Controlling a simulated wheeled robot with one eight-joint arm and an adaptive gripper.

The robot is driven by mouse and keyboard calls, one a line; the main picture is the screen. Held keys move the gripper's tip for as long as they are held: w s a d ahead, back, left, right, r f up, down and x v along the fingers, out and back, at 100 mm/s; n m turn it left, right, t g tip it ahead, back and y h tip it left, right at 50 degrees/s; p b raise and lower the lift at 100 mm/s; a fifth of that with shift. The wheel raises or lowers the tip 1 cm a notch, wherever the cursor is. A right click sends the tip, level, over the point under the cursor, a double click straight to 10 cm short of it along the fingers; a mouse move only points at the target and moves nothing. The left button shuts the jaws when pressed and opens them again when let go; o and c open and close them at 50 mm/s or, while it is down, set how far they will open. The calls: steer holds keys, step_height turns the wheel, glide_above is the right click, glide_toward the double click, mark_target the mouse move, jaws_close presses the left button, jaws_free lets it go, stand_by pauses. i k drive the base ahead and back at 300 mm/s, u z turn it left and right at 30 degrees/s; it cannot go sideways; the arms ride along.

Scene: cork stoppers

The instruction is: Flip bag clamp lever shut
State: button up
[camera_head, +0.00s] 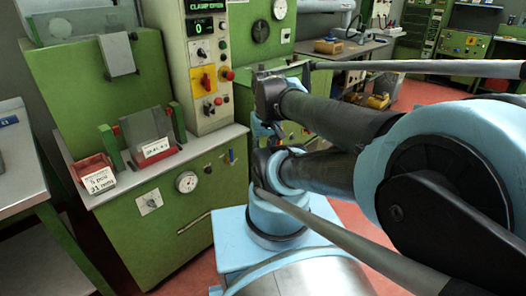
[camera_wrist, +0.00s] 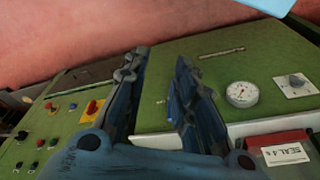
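The green machine (camera_head: 150,240) carries a control panel (camera_head: 205,60) whose small display (camera_head: 201,7) appears to read "CLAMP OPEN". I cannot tell for sure which part is the bag clamp lever. A slim metal handle (camera_head: 194,222) sits on the machine's lower front, and it also shows in the wrist view (camera_wrist: 222,52). A small blue part (camera_head: 231,156) is to its upper right. My gripper (camera_wrist: 160,58) is open and empty in the wrist view, its two dark fingers apart over the machine's green front. In the head view I cannot make out its fingers clearly.
A red bin (camera_head: 91,168) and a labelled box (camera_head: 150,135) stand on the machine's ledge. A gauge (camera_head: 186,182) and a knob (camera_head: 149,203) are on its front. A grey table (camera_head: 35,175) is at left. My arm covers much of the right side.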

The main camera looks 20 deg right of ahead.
mark_target(218, 101)
steer(key=u, duration=0.25)
steer(key=k, duration=1.5)
steer(key=z, duration=0.35)
steer(key=i, duration=1)
